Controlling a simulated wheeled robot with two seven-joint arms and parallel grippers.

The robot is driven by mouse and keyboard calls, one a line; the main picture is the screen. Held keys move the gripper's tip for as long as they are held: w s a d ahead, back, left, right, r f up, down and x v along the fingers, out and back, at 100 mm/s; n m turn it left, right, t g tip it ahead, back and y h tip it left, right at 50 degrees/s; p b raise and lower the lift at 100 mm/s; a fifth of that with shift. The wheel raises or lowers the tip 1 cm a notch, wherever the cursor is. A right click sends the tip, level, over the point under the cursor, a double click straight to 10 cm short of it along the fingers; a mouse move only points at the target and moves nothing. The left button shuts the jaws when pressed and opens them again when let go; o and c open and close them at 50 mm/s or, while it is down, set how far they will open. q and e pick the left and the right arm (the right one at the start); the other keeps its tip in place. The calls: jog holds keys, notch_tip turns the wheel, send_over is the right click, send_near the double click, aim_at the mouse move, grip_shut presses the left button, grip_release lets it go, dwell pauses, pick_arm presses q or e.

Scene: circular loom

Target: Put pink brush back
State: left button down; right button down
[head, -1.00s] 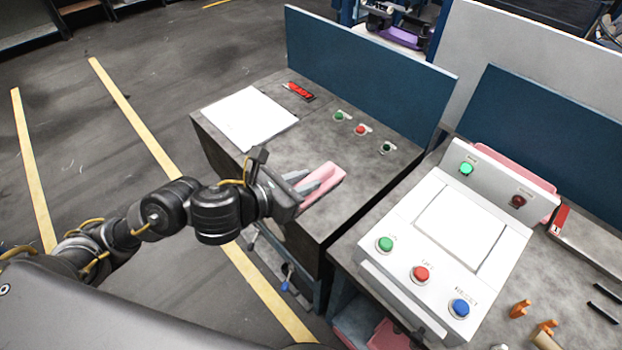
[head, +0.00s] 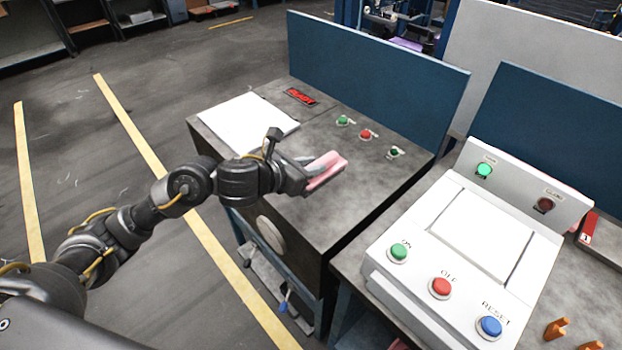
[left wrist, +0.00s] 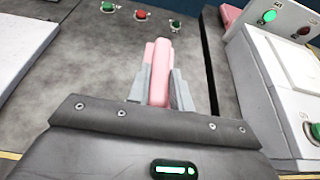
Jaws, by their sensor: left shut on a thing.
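The pink brush (head: 327,168) is in my left gripper (head: 309,176), over the grey top of the left cabinet (head: 345,200). In the left wrist view the pink brush (left wrist: 159,75) stands between the two grey fingers, which are shut on it. Whether the brush touches the cabinet top cannot be told. My right gripper is not in view.
A white sheet (head: 246,122) and a red display (head: 300,96) are on the left cabinet, with small green and red buttons (head: 366,135) at its back. A white control box (head: 460,250) stands to the right, across a narrow gap. Blue panels (head: 375,75) rise behind.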

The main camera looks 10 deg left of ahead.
pick_arm(q)
jog(key=shift+w+a+f, duration=0.1)
jog(key=shift+w+f, duration=0.05)
jog(key=shift+f, duration=0.8)
jog(key=shift+w+f, duration=0.15)
jog(key=shift+f, duration=0.75)
jog(key=shift+f, duration=0.15)
jog(key=c, duration=1.3)
grip_release()
jog(key=shift+o, duration=0.2)
jog(key=v, duration=1.2)
